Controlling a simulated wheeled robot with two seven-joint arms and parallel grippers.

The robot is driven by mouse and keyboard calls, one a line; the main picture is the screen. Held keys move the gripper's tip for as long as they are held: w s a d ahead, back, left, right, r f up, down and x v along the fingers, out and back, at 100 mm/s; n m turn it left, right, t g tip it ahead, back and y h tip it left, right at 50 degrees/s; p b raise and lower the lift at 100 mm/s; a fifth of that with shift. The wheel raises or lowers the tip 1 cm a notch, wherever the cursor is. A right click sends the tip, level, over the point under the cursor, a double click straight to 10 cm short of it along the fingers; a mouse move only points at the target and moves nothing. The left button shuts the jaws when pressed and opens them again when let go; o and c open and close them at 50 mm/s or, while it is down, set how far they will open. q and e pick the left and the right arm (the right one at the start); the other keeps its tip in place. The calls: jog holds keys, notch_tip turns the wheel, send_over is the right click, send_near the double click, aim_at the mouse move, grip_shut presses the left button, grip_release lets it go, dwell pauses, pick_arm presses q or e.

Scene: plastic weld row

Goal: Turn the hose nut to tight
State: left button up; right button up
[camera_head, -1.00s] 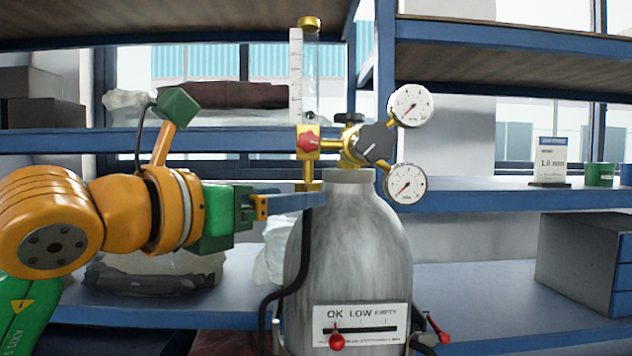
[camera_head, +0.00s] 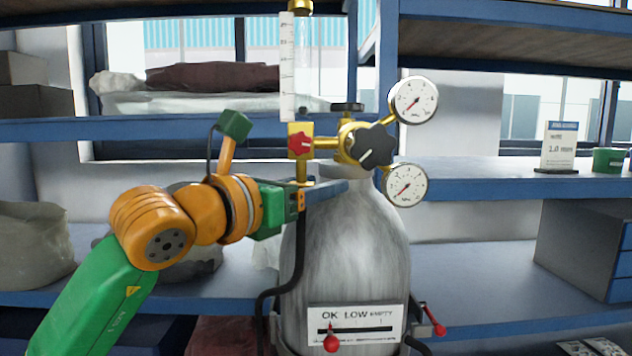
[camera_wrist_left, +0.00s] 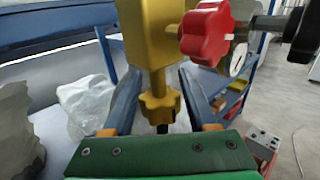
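The hose nut (camera_wrist_left: 160,104) is a brass lobed nut under the brass valve block, with the black hose below it. In the left wrist view it sits between the two blue-grey fingers of my left gripper (camera_wrist_left: 158,98), which are open with a gap on each side. In the head view my left gripper (camera_head: 325,192) is at the lower end of the brass stem, in front of the cylinder's shoulder, and the fingers hide the nut. The black hose (camera_head: 299,250) hangs down from there. My right gripper is not in view.
A red knob (camera_head: 299,143) and a black knob (camera_head: 373,144) sit just above my gripper. Two gauges (camera_head: 414,99) stand to the right. The grey cylinder (camera_head: 345,250) is close behind the fingers. Blue shelves (camera_head: 480,188) surround it.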

pick_arm(q)
grip_shut()
jog(key=shift+a+f+n+t+y+b, duration=0.1)
jog(key=shift+f+n+t+y+b, duration=0.3)
jog(key=shift+b, duration=0.75)
jog(key=shift+r+n+y, duration=0.25)
jog(key=shift+n+y, duration=0.05)
jog(key=shift+y, duration=0.2)
jog(key=shift+w+a+r, duration=0.1)
jog(key=shift+r, duration=0.05)
jog(key=shift+o, duration=1.9)
grip_release()
jog(key=b+v, duration=0.4)
jog(key=v, duration=0.3)
